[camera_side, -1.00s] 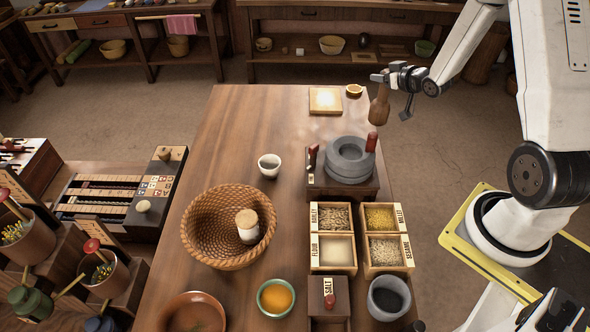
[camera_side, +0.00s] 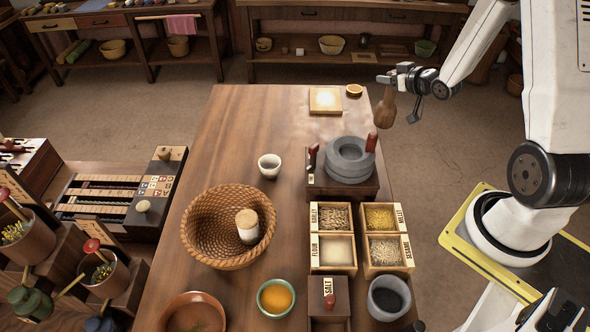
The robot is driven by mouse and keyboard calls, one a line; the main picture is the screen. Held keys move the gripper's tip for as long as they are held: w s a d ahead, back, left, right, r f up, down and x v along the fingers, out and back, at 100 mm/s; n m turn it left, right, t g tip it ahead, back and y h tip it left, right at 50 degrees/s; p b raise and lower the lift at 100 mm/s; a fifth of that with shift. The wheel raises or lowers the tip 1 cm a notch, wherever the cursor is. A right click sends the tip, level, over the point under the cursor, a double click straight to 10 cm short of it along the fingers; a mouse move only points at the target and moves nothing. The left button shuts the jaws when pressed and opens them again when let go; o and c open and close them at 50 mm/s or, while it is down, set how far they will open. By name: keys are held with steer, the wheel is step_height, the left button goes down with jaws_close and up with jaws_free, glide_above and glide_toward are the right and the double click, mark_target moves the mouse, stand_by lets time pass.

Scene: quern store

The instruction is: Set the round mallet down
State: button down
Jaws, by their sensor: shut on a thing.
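The round mallet (camera_side: 385,110) is a brown wooden tool with a thick rounded head at the bottom and a narrower handle at the top. My gripper (camera_side: 388,80) is shut on its handle, and the mallet hangs nearly upright. In the picture it shows just right of the table's (camera_side: 245,130) right edge, above and right of the grey stone quern (camera_side: 349,160). It appears to be in the air; I cannot tell its exact height.
A square pale board (camera_side: 325,101) and a small round dish (camera_side: 354,90) lie at the table's far end. The quern has a red handle (camera_side: 371,142). Grain boxes (camera_side: 334,218), a white cup (camera_side: 269,165) and a wicker basket (camera_side: 228,225) stand nearer.

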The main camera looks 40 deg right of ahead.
steer(key=w+a+f+n+y, duration=0.1)
steer(key=w+a+n+y, duration=0.1)
steer(key=w+a, duration=0.6)
steer(key=w+a+f+n+y, duration=0.15)
steer(key=w+a, duration=0.35)
steer(key=w, duration=0.7)
step_height(320, 180, down, 6)
steer(key=shift+s+d, duration=0.15)
steer(key=shift+f, duration=2.2)
steer(key=shift+c, duration=1.6)
jaws_free()
